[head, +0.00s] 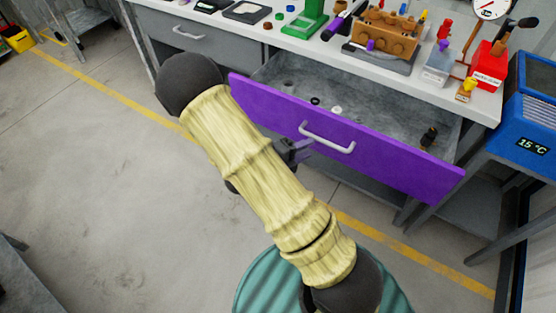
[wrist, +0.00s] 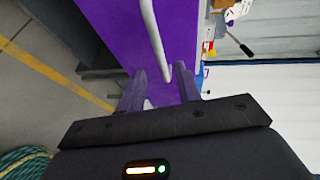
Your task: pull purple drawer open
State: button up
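The purple drawer (head: 385,162) stands out from the workbench, with its grey interior and a few small parts showing. Its pale bar handle (head: 328,138) is on the front face. In the wrist view the purple front (wrist: 115,35) fills the upper middle, and the handle (wrist: 152,35) runs down toward the space between my fingers. My gripper (wrist: 160,82) has its two fingers apart with nothing clasped between them. In the head view my gripper (head: 300,150) is just left of the handle, partly hidden by my arm. I cannot tell whether it touches the handle.
The white benchtop (head: 225,19) carries a brown pump block (head: 385,35), a green stand (head: 308,20) and red containers. A closed grey drawer (head: 190,36) is to the left. A blue unit (head: 530,110) reading 15 °C stands at right. The floor (head: 90,180) at left is clear.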

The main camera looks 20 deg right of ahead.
jog(key=v, duration=0.9)
jog(key=shift+a, duration=0.3)
